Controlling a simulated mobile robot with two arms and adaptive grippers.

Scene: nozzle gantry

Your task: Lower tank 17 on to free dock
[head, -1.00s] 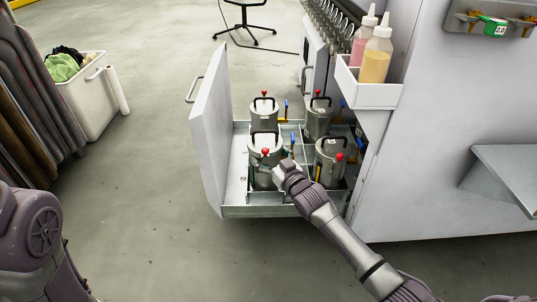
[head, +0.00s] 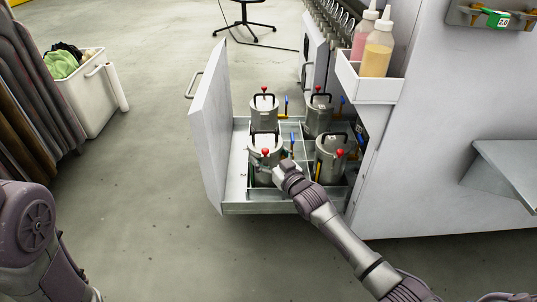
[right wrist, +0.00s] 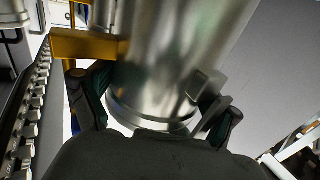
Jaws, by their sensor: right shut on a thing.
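My right gripper (head: 277,172) is shut around the side of a steel tank (head: 264,173) at the front left of the pulled-out drawer (head: 262,208). The tank is upright, with a black handle and red knob on its lid. Its metal side and lower rim fill the right wrist view (right wrist: 175,75), between the two fingers (right wrist: 160,110). No number 17 is legible, and the dock under the tank is hidden. Of my left arm only a part shows at lower left; its gripper is out of view.
Other tanks stand at back left (head: 264,112), back right (head: 318,120) and front right (head: 330,165). Thin dividers separate the bays. The white drawer front (head: 210,130) rises at left, the machine cabinet (head: 430,170) at right. A bottle tray (head: 368,87) juts above.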

